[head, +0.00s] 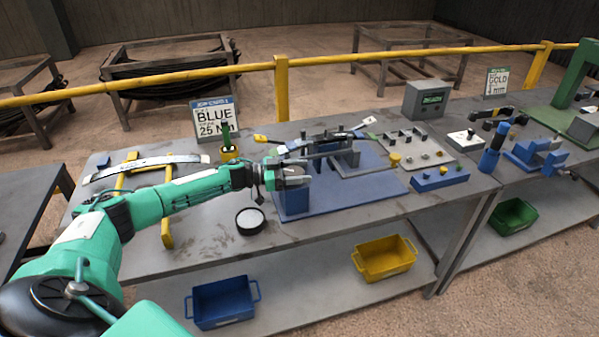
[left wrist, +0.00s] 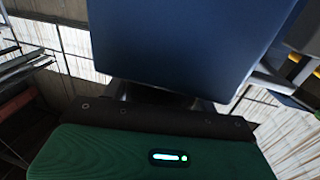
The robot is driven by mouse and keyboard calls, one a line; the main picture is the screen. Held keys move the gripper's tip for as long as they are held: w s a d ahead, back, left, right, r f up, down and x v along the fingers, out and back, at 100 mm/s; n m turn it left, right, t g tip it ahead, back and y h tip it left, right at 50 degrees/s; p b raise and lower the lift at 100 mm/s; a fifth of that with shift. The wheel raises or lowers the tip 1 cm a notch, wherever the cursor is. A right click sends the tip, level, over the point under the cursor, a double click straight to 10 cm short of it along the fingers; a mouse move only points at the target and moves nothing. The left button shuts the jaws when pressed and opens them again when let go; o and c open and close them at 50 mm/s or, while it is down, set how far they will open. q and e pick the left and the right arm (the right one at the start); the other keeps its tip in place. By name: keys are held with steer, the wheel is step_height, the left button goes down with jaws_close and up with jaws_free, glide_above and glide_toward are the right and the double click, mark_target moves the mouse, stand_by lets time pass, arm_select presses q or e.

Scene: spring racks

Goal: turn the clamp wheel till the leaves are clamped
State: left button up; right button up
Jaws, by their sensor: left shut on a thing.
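A clamp fixture stands on a blue base plate (head: 350,198) in the middle of the bench, with a blue block (head: 293,204) at its near left corner. Dark, long leaves (head: 325,146) lie across the fixture's top. My left gripper (head: 300,174) is at the fixture's left end, just above the blue block, shut on what seems to be the clamp wheel. The wheel itself is hidden by the gripper. In the left wrist view a large blue face (left wrist: 185,45) fills the upper middle and hides the fingertips. My right gripper is not in view.
A curved leaf spring (head: 150,164) rests on a yellow stand at left. A round black tin (head: 250,220) sits near the front edge. A parts tray (head: 418,150) and a blue holder (head: 440,179) stand right. Blue (head: 222,302) and yellow (head: 384,258) bins are below.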

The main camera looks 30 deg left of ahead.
arm_select(q)
steer(key=o, duration=1)
steer(key=shift+c, duration=0.2)
steer(key=shift+a, duration=0.1)
steer(key=shift+s+a, duration=0.2)
steer(key=shift+a, duration=0.05)
steer(key=b+v, duration=0.4)
steer(key=v, duration=0.9)
steer(key=shift+r, duration=0.1)
